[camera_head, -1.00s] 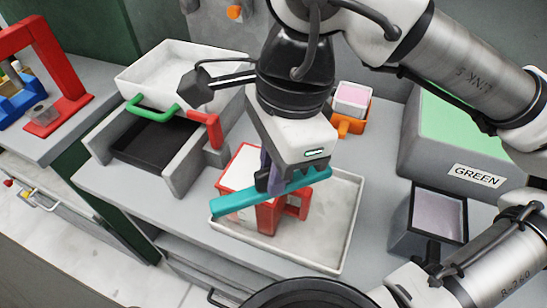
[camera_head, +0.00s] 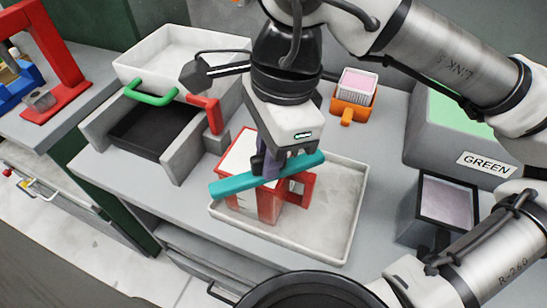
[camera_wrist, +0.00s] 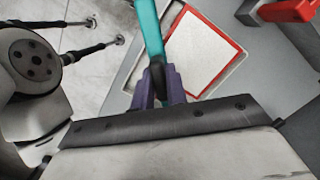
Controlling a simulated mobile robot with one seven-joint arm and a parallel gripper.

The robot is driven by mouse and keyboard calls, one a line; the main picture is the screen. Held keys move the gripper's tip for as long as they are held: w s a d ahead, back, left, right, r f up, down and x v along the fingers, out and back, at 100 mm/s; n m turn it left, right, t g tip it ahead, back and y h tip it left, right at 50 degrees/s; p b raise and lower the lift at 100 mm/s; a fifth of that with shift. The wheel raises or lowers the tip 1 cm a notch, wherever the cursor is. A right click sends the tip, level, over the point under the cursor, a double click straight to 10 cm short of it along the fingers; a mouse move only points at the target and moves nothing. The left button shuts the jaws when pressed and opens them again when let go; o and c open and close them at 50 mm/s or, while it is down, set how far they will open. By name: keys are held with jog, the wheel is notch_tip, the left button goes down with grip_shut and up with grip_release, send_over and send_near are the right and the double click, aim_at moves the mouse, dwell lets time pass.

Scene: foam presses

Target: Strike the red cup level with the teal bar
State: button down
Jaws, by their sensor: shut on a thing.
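The red cup (camera_head: 268,207) stands in a shallow white tray, and its square top is filled with white material. In the wrist view the cup's white surface (camera_wrist: 200,50) shows framed by a red rim. My gripper (camera_head: 272,172) is shut on the teal bar (camera_head: 235,184) near its middle. In the head view the bar crosses in front of the cup, hiding part of its top. In the wrist view the bar (camera_wrist: 151,30) runs beside the cup's left rim. I cannot tell whether bar and cup touch.
The white tray (camera_head: 335,225) has bare floor to the right of the cup. A grey press frame with green (camera_head: 150,95) and red (camera_head: 208,113) handles stands left. An orange cup (camera_head: 352,98) with pink fill sits behind. A grey container (camera_head: 445,205) and GREEN box (camera_head: 455,135) stand right.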

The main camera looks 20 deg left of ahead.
jog(key=shift+w+a+p, duration=0.3)
jog(key=shift+w+a, duration=1.7)
jog(key=shift+w, duration=0.15)
jog(key=shift+w+a+p, duration=0.25)
jog(key=shift+w+a, duration=1.7)
jog(key=shift+w, duration=0.15)
jog(key=shift+r+p, duration=1.4)
jog(key=shift+r, duration=0.7)
